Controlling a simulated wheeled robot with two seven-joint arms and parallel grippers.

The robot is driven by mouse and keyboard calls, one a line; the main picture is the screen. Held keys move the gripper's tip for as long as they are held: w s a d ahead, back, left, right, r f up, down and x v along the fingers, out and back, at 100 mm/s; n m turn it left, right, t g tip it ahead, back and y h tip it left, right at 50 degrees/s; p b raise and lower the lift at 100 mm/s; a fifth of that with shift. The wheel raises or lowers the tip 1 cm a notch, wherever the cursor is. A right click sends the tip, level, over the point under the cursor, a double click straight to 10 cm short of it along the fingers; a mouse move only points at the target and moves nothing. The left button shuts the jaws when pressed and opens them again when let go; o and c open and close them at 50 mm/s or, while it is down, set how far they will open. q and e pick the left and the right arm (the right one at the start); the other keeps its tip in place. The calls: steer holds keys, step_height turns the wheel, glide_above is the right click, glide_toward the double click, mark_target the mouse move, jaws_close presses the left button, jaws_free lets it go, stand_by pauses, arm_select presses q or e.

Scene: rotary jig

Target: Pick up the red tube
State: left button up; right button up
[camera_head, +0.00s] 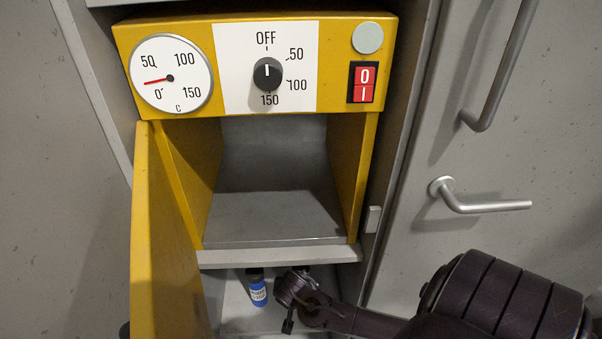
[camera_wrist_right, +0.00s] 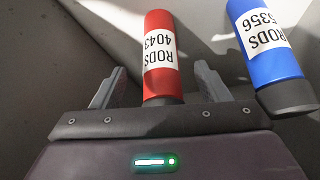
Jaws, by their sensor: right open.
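The red tube (camera_wrist_right: 160,50), with a white label reading RODS 4043 and a dark end cap, shows in the right wrist view. Its near end lies between the two fingers of my right gripper (camera_wrist_right: 158,74), which is open, with a gap visible on each side of the tube. In the head view my right gripper (camera_head: 287,302) is low in the picture, just right of the blue tube, and I cannot make out the red tube there. My left gripper is not in view.
A blue tube (camera_wrist_right: 265,45) labelled RODS 5356 stands close to the right finger; it also shows in the head view (camera_head: 257,287). Above is a yellow oven (camera_head: 345,40) with its door (camera_head: 160,240) open and its chamber empty. A grey shelf edge (camera_head: 280,256) overhangs the lower compartment.

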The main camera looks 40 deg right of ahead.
steer(key=shift+w+d+f, duration=0.15)
steer(key=shift+w+d, duration=0.65)
steer(key=shift+d, duration=0.2)
steer(key=shift+w+d+f, duration=0.1)
steer(key=shift+f, duration=0.25)
steer(key=c, duration=1.3)
steer(key=shift+o, duration=0.2)
steer(key=shift+r, duration=0.1)
